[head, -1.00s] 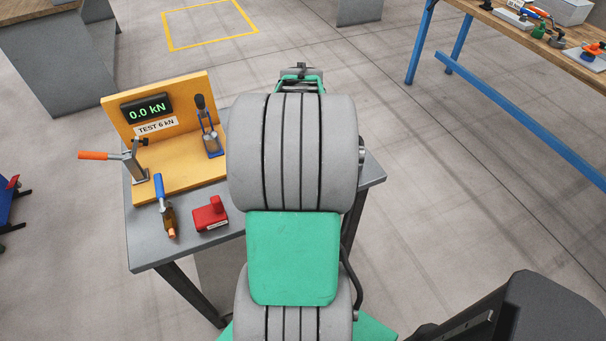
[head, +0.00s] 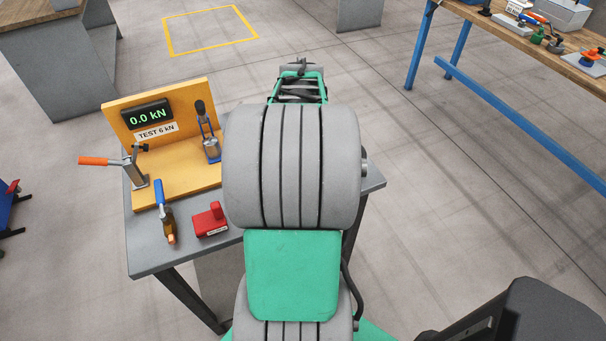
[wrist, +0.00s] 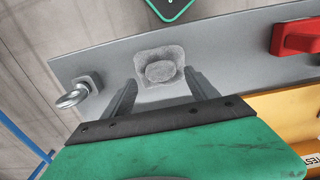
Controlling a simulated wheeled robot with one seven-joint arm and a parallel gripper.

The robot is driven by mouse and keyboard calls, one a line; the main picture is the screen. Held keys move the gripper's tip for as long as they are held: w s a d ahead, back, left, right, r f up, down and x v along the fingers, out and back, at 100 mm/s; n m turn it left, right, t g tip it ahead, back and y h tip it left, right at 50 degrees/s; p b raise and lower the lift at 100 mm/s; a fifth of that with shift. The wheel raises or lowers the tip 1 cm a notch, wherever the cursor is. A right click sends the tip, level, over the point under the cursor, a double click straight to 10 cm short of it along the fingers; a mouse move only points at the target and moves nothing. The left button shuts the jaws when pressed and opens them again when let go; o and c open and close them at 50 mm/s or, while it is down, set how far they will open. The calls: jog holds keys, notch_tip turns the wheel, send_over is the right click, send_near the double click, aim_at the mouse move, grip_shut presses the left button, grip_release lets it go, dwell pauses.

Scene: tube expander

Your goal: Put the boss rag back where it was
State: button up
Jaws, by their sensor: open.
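A pale grey, rough piece with a rounded raised middle, which looks like the boss rag (wrist: 160,70), lies on the grey metal table (wrist: 225,55) in the wrist view. My gripper (wrist: 160,76) is open, with one finger on each side of the rag's near part. The fingers look empty; I cannot tell whether they touch the rag or how high they are above the table. In the head view my arm hides the gripper and the rag.
On the table, a yellow stand (head: 165,155) carries a 0.0 kN display, with an orange-handled lever beside it. A red block (head: 210,219) and a blue-handled tool (head: 164,210) lie in front. A metal ring fitting (wrist: 78,93) is near the table edge.

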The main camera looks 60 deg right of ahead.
notch_tip(320, 180, up, 10)
jog(key=f, duration=0.1)
jog(key=w+a+n+t, duration=0.1)
jog(key=w+a, duration=0.3)
jog(key=a, duration=0.3)
jog(key=w+a+n, duration=0.2)
jog(key=w+a, duration=0.2)
jog(key=a, duration=0.3)
jog(key=a+f+n+t, duration=0.2)
jog(key=a+f+n, duration=0.1)
jog(key=a, duration=1.4)
jog(key=shift+s+a+f, duration=0.4)
